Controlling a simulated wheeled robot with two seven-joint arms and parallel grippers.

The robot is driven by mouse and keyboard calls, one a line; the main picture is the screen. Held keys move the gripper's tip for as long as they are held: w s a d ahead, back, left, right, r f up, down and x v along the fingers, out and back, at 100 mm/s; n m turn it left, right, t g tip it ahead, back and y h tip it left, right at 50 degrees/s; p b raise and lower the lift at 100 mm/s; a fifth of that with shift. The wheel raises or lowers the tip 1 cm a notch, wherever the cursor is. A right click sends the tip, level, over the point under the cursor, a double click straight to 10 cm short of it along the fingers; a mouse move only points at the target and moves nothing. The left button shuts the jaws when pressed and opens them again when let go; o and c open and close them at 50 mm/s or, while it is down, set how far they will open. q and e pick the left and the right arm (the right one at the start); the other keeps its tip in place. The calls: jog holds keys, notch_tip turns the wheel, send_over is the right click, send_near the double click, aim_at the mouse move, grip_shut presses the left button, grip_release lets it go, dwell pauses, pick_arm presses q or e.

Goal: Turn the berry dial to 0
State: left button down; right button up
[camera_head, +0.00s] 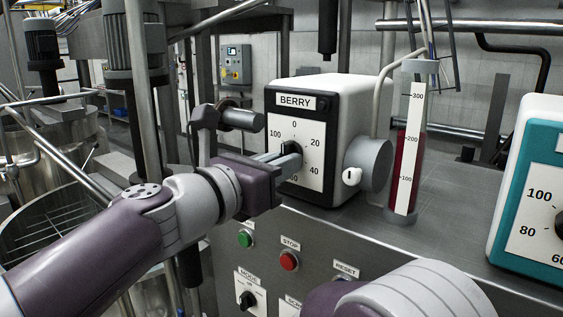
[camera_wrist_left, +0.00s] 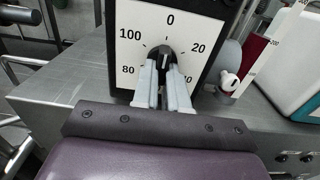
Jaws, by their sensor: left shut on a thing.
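The berry dial is a black knob (camera_wrist_left: 161,55) on a white scale plate (camera_head: 301,165) marked 0 to 100, on the front of a white box labelled BERRY (camera_head: 330,95). My left gripper (camera_head: 290,155) reaches it from the left in the head view. In the left wrist view its two pale fingers (camera_wrist_left: 163,80) are shut on the knob, one on each side. The knob's light mark points upward, roughly at the 0; its exact reading is hard to tell. The fingers hide the lower knob and part of the scale. My right gripper is out of view.
A clear tube with red liquid (camera_head: 408,150) stands right of the box. A teal-fronted dial box (camera_head: 530,190) is at the far right. Green (camera_head: 245,238) and red (camera_head: 289,261) buttons and a mode switch (camera_head: 248,300) are on the panel below.

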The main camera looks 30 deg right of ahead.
pick_arm(q)
jog(key=shift+f, duration=0.4)
jog(key=c, duration=1.3)
grip_release()
jog(key=shift+c, duration=0.2)
jog(key=shift+o, duration=0.9)
jog(key=shift+r, duration=0.1)
jog(key=shift+a+r, duration=0.1)
jog(key=shift+r, duration=0.05)
jog(key=shift+s+a, duration=0.1)
jog(key=b+v, duration=0.4)
jog(key=v, duration=0.8)
jog(key=shift+a, duration=0.2)
